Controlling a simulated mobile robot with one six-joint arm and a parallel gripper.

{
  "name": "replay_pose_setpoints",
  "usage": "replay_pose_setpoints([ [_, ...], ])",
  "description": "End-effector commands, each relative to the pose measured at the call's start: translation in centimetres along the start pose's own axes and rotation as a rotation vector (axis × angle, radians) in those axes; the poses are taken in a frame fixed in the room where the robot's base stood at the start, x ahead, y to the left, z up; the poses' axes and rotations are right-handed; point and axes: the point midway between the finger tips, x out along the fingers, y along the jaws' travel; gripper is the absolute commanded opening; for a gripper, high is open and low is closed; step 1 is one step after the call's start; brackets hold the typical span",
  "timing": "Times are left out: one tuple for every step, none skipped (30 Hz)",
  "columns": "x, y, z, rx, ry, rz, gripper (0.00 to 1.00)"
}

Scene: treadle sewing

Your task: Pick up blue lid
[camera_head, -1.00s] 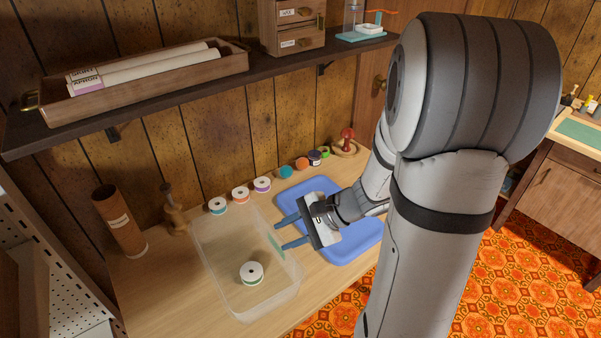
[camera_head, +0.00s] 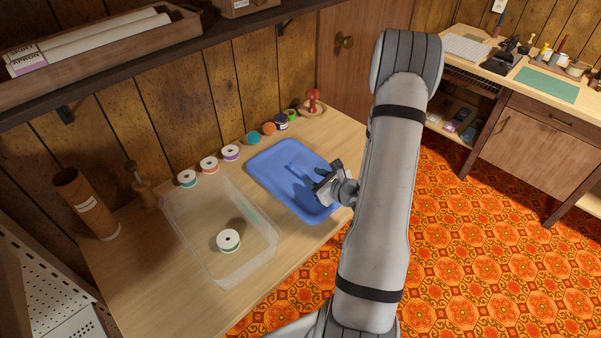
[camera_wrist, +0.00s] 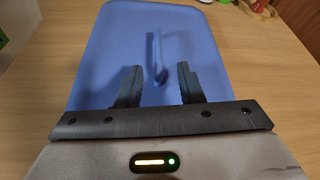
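The blue lid (camera_head: 265,156) lies flat on the wooden table, right of the clear box. It is a rounded rectangle with a raised bar handle in its middle, seen in the wrist view (camera_wrist: 157,52). My gripper (camera_head: 318,180) is at the right part of the lid, pointing toward the handle. In the wrist view my gripper (camera_wrist: 158,84) is open, with a finger on each side of the handle's near end and a gap to both. I cannot tell how high the fingertips are above the lid.
The clear box (camera_head: 215,270) holds a white-topped spool (camera_head: 228,240). Several spools and small jars (camera_head: 254,137) line the table's back. A red-knobbed stand (camera_head: 312,100) is at the back right. A shelf (camera_head: 190,58) overhangs the back. Orange floor lies right of the table.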

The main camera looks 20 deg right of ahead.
Motion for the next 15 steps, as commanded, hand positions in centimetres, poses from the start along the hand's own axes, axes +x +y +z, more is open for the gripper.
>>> replay_pose_setpoints([
  [0.9, 0.1, 0.4, -0.001, -0.001, 0.005, 0.34],
  [1.3, 0.1, 0.4, -0.001, -0.001, 0.005, 0.34],
  [1.9, 0.1, 0.3, -0.001, 0.000, 0.005, 0.34],
  [2.3, 0.1, 0.3, -0.001, 0.000, 0.005, 0.34],
  [2.6, 0.1, 0.3, -0.001, 0.000, 0.004, 0.34],
  [3.0, 0.1, 0.3, -0.001, 0.000, 0.003, 0.34],
  [3.1, 0.1, 0.3, 0.000, 0.000, 0.003, 0.34],
  [3.3, 0.1, 0.2, 0.000, 0.000, 0.003, 0.34],
  [3.4, 0.1, 0.2, 0.000, 0.000, 0.003, 0.34],
  [3.4, 0.1, 0.2, -0.001, 0.000, 0.002, 0.34],
  [3.4, 0.1, 0.2, 0.000, 0.000, 0.002, 0.34],
  [3.4, 0.1, 0.2, -0.001, 0.000, 0.002, 0.34],
  [3.4, 0.1, 0.2, -0.001, 0.000, 0.002, 0.34],
  [3.4, 0.1, 0.2, -0.001, 0.000, 0.002, 0.34],
  [3.4, 0.1, 0.2, -0.001, 0.000, 0.003, 0.33],
])
